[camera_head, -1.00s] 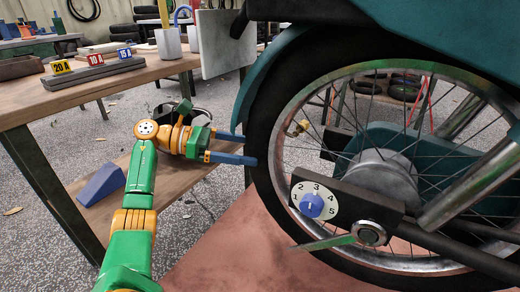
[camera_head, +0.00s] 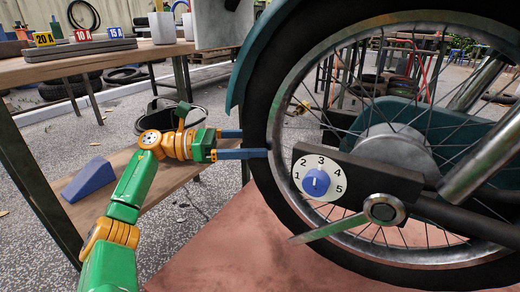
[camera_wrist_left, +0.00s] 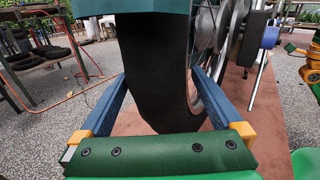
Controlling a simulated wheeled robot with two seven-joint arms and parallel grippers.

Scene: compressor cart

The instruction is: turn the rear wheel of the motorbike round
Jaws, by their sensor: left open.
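The rear wheel's black tyre (camera_head: 262,100) and spoked rim (camera_head: 283,185) fill the right of the head view, with a grey hub (camera_head: 395,150). My left gripper (camera_head: 257,144) is at the tyre's left edge, and its near blue finger overlaps the tyre. In the left wrist view, the tyre (camera_wrist_left: 160,70) stands between the two spread blue fingers of my left gripper (camera_wrist_left: 158,82). The fingers are open, one on each side of the tyre. I cannot tell whether either touches it. The far fingertip is partly hidden behind the tyre in the head view. My right gripper is not in view.
A dial plate with a blue knob (camera_head: 316,183) and a green lever (camera_head: 330,228) sit before the wheel. A wooden workbench (camera_head: 100,65) with a lower shelf stands left, with a blue wedge (camera_head: 90,180). The reddish mat (camera_head: 235,245) is clear left of the wheel.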

